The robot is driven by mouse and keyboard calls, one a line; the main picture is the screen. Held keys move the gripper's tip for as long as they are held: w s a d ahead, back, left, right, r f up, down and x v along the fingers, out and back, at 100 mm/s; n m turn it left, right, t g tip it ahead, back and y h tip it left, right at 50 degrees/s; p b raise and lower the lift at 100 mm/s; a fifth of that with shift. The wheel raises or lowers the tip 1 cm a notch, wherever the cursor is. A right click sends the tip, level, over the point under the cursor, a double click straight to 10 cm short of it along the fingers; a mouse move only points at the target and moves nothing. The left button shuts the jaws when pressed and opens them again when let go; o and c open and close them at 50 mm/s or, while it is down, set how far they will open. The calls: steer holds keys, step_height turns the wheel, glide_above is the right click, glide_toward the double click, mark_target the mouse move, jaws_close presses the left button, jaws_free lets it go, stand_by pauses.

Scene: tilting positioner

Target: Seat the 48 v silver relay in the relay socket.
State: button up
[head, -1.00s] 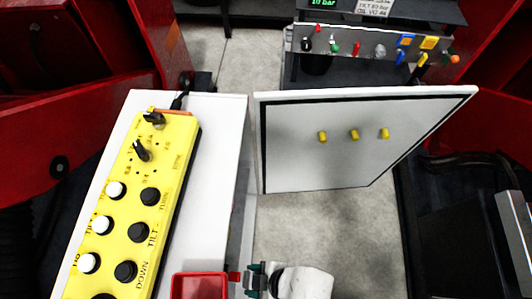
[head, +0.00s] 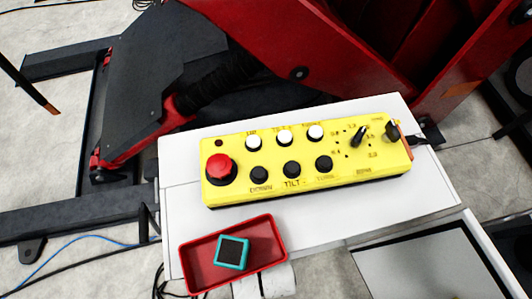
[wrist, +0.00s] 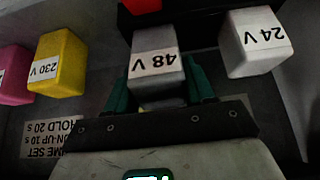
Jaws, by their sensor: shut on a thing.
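The 48 V silver relay (wrist: 155,72) is in the middle of the wrist view, its white label upside down. My gripper (wrist: 158,92), with dark green fingers, is shut on it, one finger on each side. The relay's underside is hidden, so I cannot tell whether it touches anything below. I cannot make out the relay socket in either current view. In the head view the gripper's fingers and the relay cannot be made out.
A whitish 24 V relay (wrist: 254,48) stands close on the right; a yellow 230 V relay (wrist: 57,65) and a pink block (wrist: 14,76) are on the left. The head view shows a yellow control pendant (head: 225,200) and a red tray (head: 198,252) holding a teal-edged dark block (head: 232,252).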

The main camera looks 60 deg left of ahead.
steer(key=shift+w+a+r+g+h+p, duration=0.2)
steer(key=shift+a+r+h+p, duration=0.2)
steer(key=shift+h, duration=0.2)
steer(key=shift+w+a+r+g+h+p, duration=0.1)
steer(key=shift+a+r+g+h+p, duration=0.15)
steer(key=shift+h+p, duration=0.3)
steer(key=shift+f+h, duration=0.25)
steer(key=shift+f, duration=0.15)
steer(key=shift+d+f+b, duration=0.1)
steer(key=shift+f+b, duration=0.2)
steer(key=shift+f, duration=1)
steer(key=o, duration=1.1)
steer(key=shift+f, duration=0.1)
